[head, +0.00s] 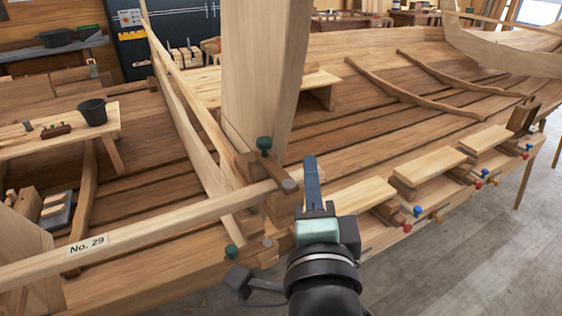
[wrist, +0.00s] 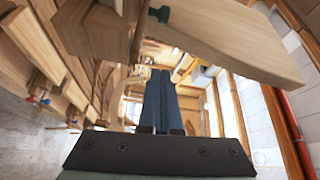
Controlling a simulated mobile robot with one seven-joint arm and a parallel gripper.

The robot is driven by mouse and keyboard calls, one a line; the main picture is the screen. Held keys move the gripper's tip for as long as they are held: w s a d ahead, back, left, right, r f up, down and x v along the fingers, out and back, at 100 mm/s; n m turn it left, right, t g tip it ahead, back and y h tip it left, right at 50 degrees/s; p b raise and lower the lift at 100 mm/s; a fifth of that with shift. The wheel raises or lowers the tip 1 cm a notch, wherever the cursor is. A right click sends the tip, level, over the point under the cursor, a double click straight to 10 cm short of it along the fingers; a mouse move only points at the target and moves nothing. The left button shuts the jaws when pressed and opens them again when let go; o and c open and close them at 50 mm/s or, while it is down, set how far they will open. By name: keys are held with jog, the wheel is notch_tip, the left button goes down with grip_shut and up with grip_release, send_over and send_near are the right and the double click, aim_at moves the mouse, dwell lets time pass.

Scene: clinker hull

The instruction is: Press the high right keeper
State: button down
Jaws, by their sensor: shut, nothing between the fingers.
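A wooden keeper (head: 280,174) with a dark green knob (head: 264,143) sits high on the hull's near side, at the foot of the upright post (head: 262,70). It lies over the end of the long rail marked No. 29 (head: 150,226). A second green knob (head: 231,251) is lower, near wooden pegs. I cannot tell for sure which part is the high right keeper. My gripper (head: 310,160) is shut and empty, pointing up just right of the keeper, apparently apart from it. In the wrist view its fingers (wrist: 160,75) are together, and a green knob (wrist: 160,15) shows above them.
Short planks (head: 430,170) with red and blue knobs line the hull's edge to the right. A black bucket (head: 93,112) stands on a bench (head: 60,140) at the left. Grey floor (head: 470,250) is clear at the lower right.

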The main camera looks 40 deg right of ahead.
aim_at(276, 163)
jog(key=b, duration=0.3)
jog(key=shift+w+d+f, duration=0.15)
jog(key=shift+w+d, duration=0.05)
jog(key=shift+w, duration=0.1)
jog(key=x, duration=0.2)
jog(key=p+x, duration=0.1)
jog(key=x, duration=0.2)
jog(key=p+x, duration=0.1)
jog(key=x, duration=0.1)
jog(key=shift+w+d+r, duration=0.25)
jog(key=shift+r, duration=0.15)
jog(key=a, duration=0.2)
jog(key=w+a+f+b, duration=0.1)
jog(key=shift+w+a, duration=0.1)
jog(key=shift+a, duration=0.05)
jog(key=shift+w+a, duration=0.15)
jog(key=shift+a, duration=0.2)
